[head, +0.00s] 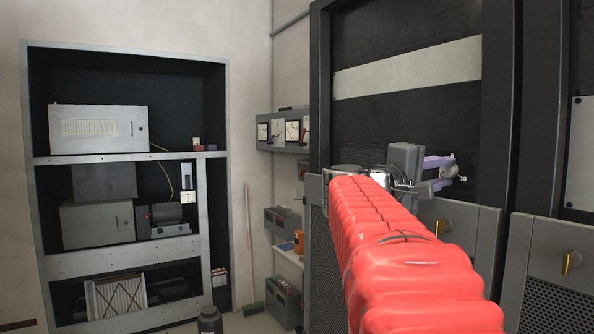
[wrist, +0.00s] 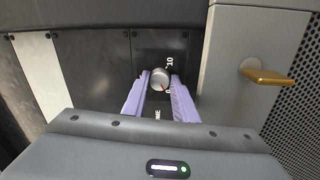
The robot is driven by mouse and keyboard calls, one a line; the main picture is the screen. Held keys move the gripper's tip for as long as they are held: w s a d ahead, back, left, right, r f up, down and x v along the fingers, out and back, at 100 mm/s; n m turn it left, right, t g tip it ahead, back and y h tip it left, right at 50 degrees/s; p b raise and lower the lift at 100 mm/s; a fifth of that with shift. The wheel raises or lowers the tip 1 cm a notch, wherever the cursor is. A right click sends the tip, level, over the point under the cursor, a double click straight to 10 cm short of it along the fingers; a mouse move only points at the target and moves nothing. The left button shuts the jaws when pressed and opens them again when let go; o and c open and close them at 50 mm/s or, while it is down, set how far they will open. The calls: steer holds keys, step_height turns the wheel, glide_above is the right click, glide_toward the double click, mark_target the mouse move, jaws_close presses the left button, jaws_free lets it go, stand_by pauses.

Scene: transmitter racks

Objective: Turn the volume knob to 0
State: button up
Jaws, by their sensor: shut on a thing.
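The volume knob (wrist: 159,76) is a small round silver-grey knob on a dark panel. It has a red mark near its lower right edge in the wrist view. A white "10" (wrist: 169,62) stands at its upper right, and a small white mark, perhaps the 0, shows at its lower right. Part of a word ending in "ME" shows below it. My gripper (wrist: 159,88) has its two pale purple fingers on either side of the knob, shut on it. In the head view my gripper (head: 441,172) reaches the knob (head: 450,171) at the rack panel.
A grey panel with a brass-coloured handle (wrist: 265,77) stands right of the knob in the wrist view. In the head view, a shelf rack (head: 127,160) with boxes stands at the left. Small wall shelves (head: 283,133) and a broom (head: 250,240) are in the corner.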

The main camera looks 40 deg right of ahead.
steer(key=o, duration=1)
steer(key=shift+w+f, duration=0.1)
steer(key=shift+o, duration=0.2)
steer(key=shift+a, duration=0.1)
steer(key=w+a, duration=0.2)
steer(key=a, duration=1.1)
steer(key=shift+w+a+f, duration=0.25)
steer(key=shift+f, duration=0.15)
